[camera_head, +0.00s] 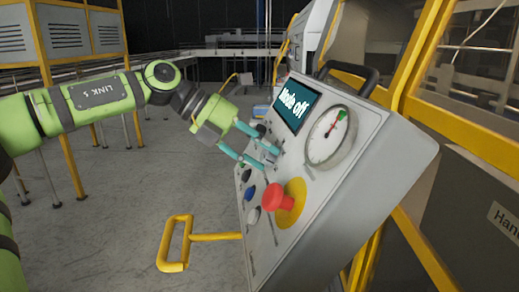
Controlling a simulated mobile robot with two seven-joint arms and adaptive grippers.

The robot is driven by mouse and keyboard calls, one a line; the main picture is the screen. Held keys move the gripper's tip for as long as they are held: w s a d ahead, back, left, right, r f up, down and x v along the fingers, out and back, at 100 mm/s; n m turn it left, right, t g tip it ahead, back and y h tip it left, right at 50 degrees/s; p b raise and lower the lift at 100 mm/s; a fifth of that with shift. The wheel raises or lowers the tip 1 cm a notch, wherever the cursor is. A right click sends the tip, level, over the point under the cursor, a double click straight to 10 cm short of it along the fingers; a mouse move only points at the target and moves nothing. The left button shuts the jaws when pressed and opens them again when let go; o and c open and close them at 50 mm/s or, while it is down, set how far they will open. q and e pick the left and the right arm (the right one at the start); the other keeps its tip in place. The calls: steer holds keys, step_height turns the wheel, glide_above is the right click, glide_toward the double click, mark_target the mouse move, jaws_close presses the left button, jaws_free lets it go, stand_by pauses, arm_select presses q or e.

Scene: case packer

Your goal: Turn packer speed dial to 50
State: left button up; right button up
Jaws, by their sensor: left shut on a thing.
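The packer's control panel (225,228) is a tilted grey box at the right of the head view; its grey front carries the controls. My left gripper (272,151) reaches in from the left and is shut on a small grey knob (270,158) below the screen. The fingers partly hide this knob, so its setting cannot be read. The screen (296,104) reads "Mode off". A round gauge (330,136) with a red and green needle area sits right of the screen. My right gripper is out of view.
A red emergency button (278,197) on a yellow base sits below the gauge. Blue, black and white buttons (249,193) line the panel's left side. A yellow handle bar (175,244) juts out at lower left. Yellow frame posts (470,135) stand at right.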

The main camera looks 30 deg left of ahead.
arm_select(q)
steer(key=o, duration=1.1)
steer(key=shift+s+d+f, duration=0.1)
steer(key=shift+s+f, duration=0.15)
steer(key=shift+f, duration=0.1)
steer(key=shift+r, duration=0.15)
steer(key=shift+s+a+r, duration=0.1)
steer(key=shift+a+r, duration=0.2)
steer(key=shift+r, duration=0.1)
steer(key=v, duration=1.1)
